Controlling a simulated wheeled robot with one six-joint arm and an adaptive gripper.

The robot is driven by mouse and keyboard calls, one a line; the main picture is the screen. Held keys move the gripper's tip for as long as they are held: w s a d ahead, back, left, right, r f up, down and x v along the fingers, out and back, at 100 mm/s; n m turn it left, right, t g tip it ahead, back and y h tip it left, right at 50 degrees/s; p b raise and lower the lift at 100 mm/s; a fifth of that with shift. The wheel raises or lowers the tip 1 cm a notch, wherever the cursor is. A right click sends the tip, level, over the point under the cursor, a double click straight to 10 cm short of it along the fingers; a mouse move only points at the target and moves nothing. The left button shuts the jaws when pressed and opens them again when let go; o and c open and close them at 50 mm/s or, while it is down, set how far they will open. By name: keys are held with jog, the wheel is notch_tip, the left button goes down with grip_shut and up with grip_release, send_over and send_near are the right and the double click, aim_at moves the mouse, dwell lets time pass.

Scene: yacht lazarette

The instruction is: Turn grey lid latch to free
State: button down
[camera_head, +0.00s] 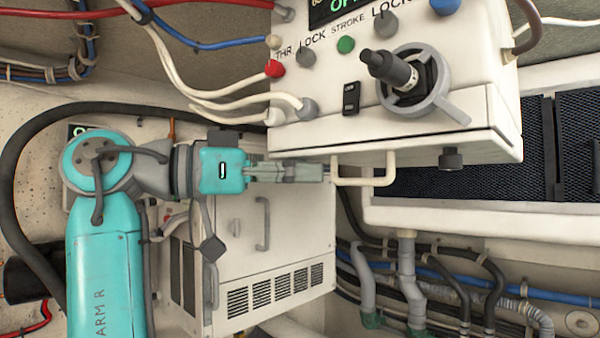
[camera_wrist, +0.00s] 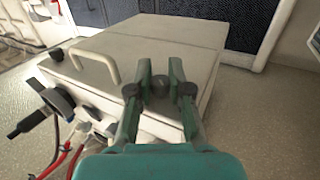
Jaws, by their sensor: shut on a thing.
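The grey lid latch (camera_wrist: 160,82) is a small dark grey knob on the pale underside of the white control box (camera_head: 400,152). In the wrist view it sits between the two fingers of my gripper (camera_wrist: 160,73), which are shut on it from both sides. In the head view my gripper (camera_head: 325,172) reaches in from the left, just under the box's lower left edge, and hides the latch. Which way the latch is turned cannot be told.
A cream handle (camera_head: 375,182) hangs under the box beside my fingers. A dark knob (camera_head: 450,158) is farther right on the underside. A black-gripped lever (camera_head: 392,70), cables and plugs crowd the box's front. A white vented cabinet (camera_head: 270,260) stands below.

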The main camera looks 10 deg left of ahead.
jog(key=m+g, duration=0.2)
jog(key=g, duration=0.1)
jog(key=m+g+h, duration=0.1)
jog(key=m+g, duration=0.1)
jog(key=g, duration=0.2)
jog(key=shift+w+m+h, duration=0.1)
jog(key=shift+m+h, duration=0.2)
jog(key=shift+m, duration=0.1)
jog(key=shift+g, duration=0.5)
jog(key=c, duration=1.1)
grip_release()
jog(key=shift+o, duration=0.2)
